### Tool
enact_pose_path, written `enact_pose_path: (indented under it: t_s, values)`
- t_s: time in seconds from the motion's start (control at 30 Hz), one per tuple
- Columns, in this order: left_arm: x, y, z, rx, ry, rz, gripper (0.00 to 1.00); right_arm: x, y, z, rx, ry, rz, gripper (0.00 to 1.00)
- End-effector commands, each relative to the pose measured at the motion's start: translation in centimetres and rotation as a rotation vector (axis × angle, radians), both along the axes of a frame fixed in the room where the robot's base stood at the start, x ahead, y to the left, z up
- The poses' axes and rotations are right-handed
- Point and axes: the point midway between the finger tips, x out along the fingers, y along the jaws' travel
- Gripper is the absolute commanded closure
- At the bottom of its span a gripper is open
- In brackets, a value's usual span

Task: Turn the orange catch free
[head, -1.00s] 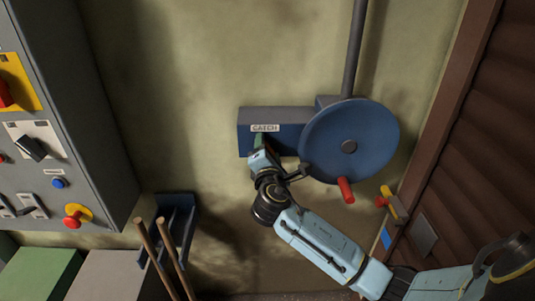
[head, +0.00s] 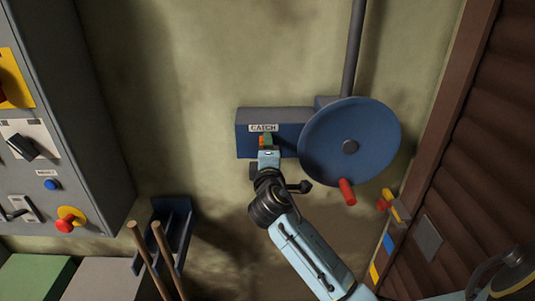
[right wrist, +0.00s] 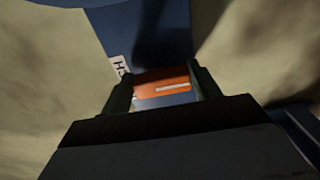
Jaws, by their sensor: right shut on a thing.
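The orange catch (right wrist: 162,84) shows in the right wrist view between the two fingers of my right gripper (right wrist: 163,92). The gripper is shut on it, a finger at each side. In the head view my right gripper (head: 267,146) is at the blue catch box (head: 287,143), just below the white CATCH label (head: 263,128). Only a little of the orange catch (head: 262,141) shows there, as the gripper covers most of it. My left gripper is not in view.
A blue disc wheel (head: 335,130) with a red handle (head: 347,191) stands just right of the catch. A grey control panel (head: 60,130) is at the left. A brown slatted door (head: 470,170) is at the right.

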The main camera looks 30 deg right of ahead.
Motion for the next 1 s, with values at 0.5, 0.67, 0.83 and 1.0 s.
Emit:
enact_pose_path:
  t_s: [0.5, 0.67, 0.83, 1.0]
  values:
    - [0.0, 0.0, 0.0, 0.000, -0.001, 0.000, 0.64, 0.0, 0.1, -0.1, 0.010, -0.003, 0.002, 0.25]
    - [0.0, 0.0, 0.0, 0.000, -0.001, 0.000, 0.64, 0.0, 0.1, -0.1, 0.009, -0.003, 0.001, 0.16]
    - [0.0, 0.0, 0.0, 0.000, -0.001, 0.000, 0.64, 0.0, 0.1, 0.0, 0.007, -0.003, 0.001, 0.16]
    - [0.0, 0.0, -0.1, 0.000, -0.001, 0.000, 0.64, -1.0, 0.7, -0.2, 0.008, -0.002, 0.002, 0.16]
